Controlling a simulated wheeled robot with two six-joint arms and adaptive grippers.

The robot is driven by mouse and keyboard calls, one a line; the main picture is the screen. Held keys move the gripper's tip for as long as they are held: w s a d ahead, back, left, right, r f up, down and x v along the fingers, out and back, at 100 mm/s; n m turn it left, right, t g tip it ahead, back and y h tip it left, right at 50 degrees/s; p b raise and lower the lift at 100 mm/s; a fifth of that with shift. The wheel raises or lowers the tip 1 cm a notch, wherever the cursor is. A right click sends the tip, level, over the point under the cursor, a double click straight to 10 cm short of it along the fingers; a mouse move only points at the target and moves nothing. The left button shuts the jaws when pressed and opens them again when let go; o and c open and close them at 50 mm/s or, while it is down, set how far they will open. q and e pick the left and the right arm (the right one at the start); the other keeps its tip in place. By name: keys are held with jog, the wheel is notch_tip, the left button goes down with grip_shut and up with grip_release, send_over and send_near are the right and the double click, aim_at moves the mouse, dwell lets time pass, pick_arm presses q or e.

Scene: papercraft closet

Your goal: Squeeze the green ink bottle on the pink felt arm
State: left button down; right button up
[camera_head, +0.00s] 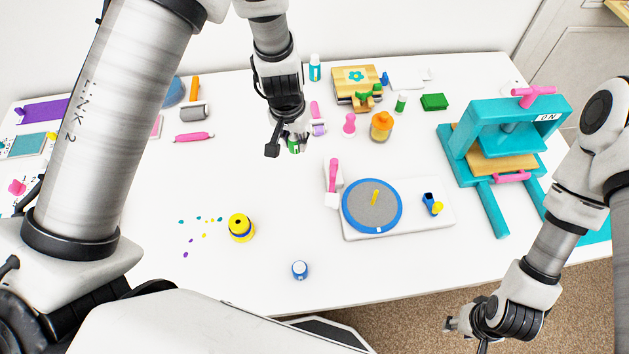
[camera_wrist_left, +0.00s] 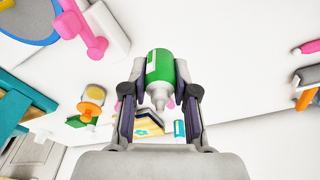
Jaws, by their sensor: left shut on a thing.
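The green ink bottle (camera_wrist_left: 160,70) has a green body and a pale nozzle, and sits between the fingers of my left gripper (camera_wrist_left: 160,88). In the wrist view its nozzle points toward the palm. In the head view, my left gripper (camera_head: 289,138) mostly hides the bottle (camera_head: 294,147). The pink felt arm (camera_head: 333,174) stands on a white block left of the grey disc, to the right of and nearer than the bottle. It also shows in the left wrist view (camera_wrist_left: 86,30), apart from the bottle. My right gripper (camera_head: 463,322) is low at the right, its fingers unclear.
A blue-rimmed grey disc (camera_head: 350,213) sits on a white board (camera_head: 437,199). A pink bottle (camera_head: 349,125), an orange-capped bottle (camera_head: 381,127) and a purple-white bottle (camera_head: 319,128) stand near my left gripper. A teal press (camera_head: 461,153) is at right.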

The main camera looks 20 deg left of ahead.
aim_at(280, 169)
pick_arm(q)
jog(key=a+m+p, duration=0.1)
jog(key=a+p, duration=0.4)
jog(key=p, duration=0.3)
pick_arm(e)
notch_tip(280, 169, up, 10)
jog(key=f, duration=0.1)
pick_arm(q)
notch_tip(280, 169, down, 11)
jog(key=b, duration=1)
jog(key=shift+f, duration=0.2)
jog(key=shift+r, duration=0.25)
jog(key=shift+f, duration=0.2)
jog(key=c, duration=0.9)
grip_release()
pick_arm(e)
notch_tip(280, 169, down, 10)
jog(key=shift+r, duration=0.25)
